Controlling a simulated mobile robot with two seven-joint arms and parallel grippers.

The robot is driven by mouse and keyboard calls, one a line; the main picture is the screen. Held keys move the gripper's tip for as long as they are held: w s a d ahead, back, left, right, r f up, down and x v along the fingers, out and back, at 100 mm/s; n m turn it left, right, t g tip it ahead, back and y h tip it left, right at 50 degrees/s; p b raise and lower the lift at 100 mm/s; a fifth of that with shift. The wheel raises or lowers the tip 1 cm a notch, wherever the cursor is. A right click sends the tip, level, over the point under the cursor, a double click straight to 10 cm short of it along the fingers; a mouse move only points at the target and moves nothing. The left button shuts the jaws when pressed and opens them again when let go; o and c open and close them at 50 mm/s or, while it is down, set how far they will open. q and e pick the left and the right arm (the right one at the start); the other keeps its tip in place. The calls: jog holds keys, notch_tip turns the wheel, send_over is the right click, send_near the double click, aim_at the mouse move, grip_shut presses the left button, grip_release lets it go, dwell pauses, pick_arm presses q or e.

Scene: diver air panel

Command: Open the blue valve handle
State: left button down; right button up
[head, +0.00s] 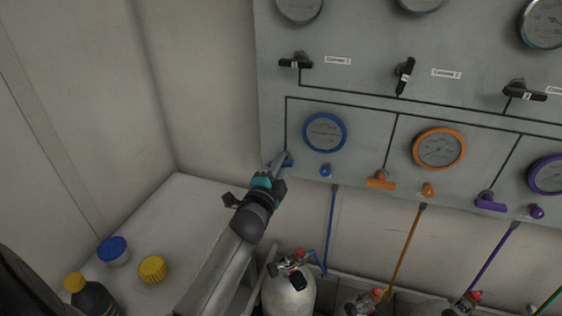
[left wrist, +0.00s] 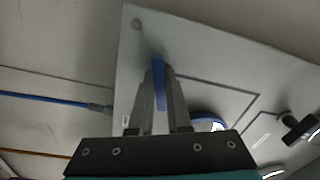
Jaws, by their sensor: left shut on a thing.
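The blue valve handle (head: 287,162) is on the grey panel (head: 350,178), below and left of the blue-rimmed gauge (head: 324,132). My left gripper (head: 279,163) reaches up to it from below and partly covers it in the head view. In the left wrist view the blue handle (left wrist: 159,84) lies between the two fingers (left wrist: 160,92), which are shut on it. Its far end sticks out past the fingertips. My right gripper is not in view.
An orange handle (head: 381,181) and a purple handle (head: 490,202) sit farther right on the panel. A blue knob (head: 325,170) is close to the right of my gripper. Gas cylinders (head: 288,292) stand below. Capped bottles stand on the white counter (head: 178,215) at left.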

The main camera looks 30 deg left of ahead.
pick_arm(q)
jog(key=n+p, duration=0.2)
jog(key=n, duration=0.4)
jog(key=shift+n+p, duration=0.3)
jog(key=shift+p, duration=0.05)
jog(key=n+p, duration=0.2)
jog(key=n, duration=0.3)
jog(key=shift+n, duration=0.4)
jog(key=c, duration=0.9)
grip_release()
jog(key=v, duration=1.5)
jog(key=shift+s, duration=0.2)
